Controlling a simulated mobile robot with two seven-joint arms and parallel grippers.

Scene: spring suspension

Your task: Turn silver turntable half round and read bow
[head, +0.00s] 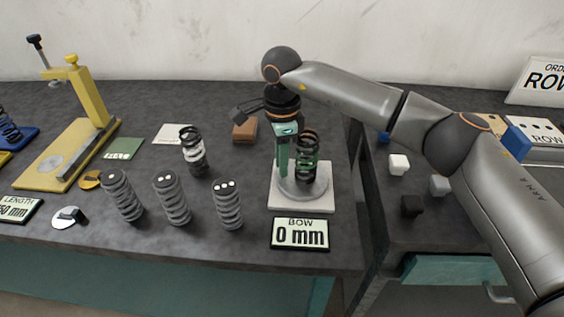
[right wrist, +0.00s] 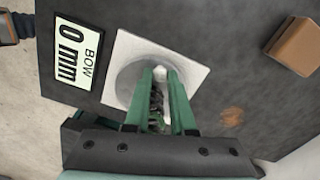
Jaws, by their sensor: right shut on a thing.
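The silver turntable (head: 290,190) is a round disc on a white square base (head: 300,205) near the right end of the bench. A dark coil spring (head: 308,141) stands upright on it. My right gripper (head: 295,170) reaches down from behind with green fingers on either side of the spring and is shut on it. In the right wrist view the fingers (right wrist: 161,78) hide much of the spring and part of the disc (right wrist: 132,78). The bow display (head: 300,233) in front of the base reads "BOW 0 mm"; it also shows in the right wrist view (right wrist: 75,50). My left gripper is out of view.
Several grey springs (head: 172,199) stand left of the turntable, with a black-and-white spring (head: 193,151) behind them. A brown block (head: 244,130) lies behind left of the turntable. A yellow press (head: 87,97) stands far left. Small cubes (head: 399,164) lie on the right-hand bench.

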